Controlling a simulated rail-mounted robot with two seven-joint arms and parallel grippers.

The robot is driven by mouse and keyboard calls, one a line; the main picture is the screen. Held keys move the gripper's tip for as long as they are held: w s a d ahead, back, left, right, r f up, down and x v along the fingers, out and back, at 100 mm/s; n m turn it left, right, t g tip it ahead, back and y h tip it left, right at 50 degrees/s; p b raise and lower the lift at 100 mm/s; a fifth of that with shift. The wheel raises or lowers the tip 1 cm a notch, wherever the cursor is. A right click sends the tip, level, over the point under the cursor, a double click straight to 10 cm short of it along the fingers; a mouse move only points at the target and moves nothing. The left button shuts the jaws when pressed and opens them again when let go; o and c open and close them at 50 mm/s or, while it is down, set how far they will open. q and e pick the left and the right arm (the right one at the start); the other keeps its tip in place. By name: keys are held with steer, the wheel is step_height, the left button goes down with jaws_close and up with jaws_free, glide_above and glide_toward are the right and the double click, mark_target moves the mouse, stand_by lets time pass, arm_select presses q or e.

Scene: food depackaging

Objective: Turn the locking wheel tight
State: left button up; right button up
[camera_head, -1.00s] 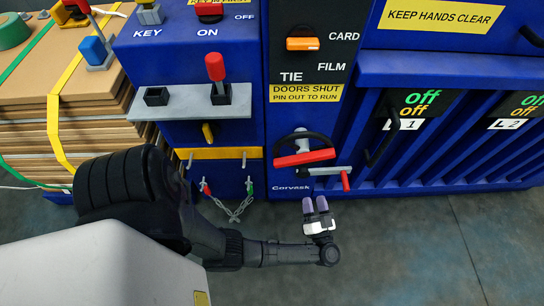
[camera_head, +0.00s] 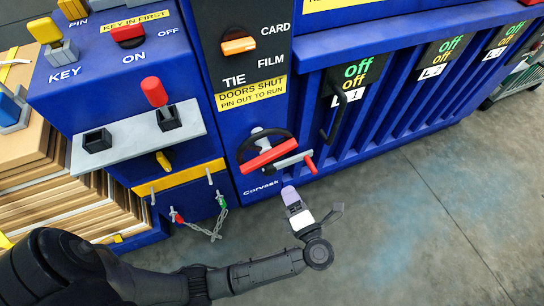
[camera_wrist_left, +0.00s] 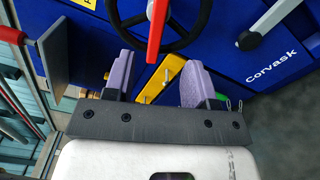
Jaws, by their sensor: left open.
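The locking wheel (camera_head: 244,148) is a black ring with a red bar (camera_head: 265,157) across it, on the blue machine front above the word Corvask. A grey lever with a red tip (camera_head: 310,165) sits at its lower right. My left gripper (camera_head: 291,194) is below and in front of the wheel, apart from it. In the left wrist view the gripper (camera_wrist_left: 158,82) has its two purple fingers spread and nothing between them. There the wheel (camera_wrist_left: 204,20) and its red bar (camera_wrist_left: 156,30) show at the top, beyond the fingertips. My right gripper is not in view.
A grey shelf (camera_head: 140,140) with a red-knobbed lever (camera_head: 155,92) juts out at the left. A chain (camera_head: 202,231) hangs below a yellow strip. A black door handle (camera_head: 333,117) stands right of the wheel. The grey floor (camera_head: 420,220) at right is clear.

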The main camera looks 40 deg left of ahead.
mark_target(273, 158)
arm_select(q)
steer(key=b+x, duration=0.3)
steer(key=x, duration=0.9)
steer(key=shift+b+x, duration=0.45)
steer(key=shift+x, duration=0.35)
jaws_close()
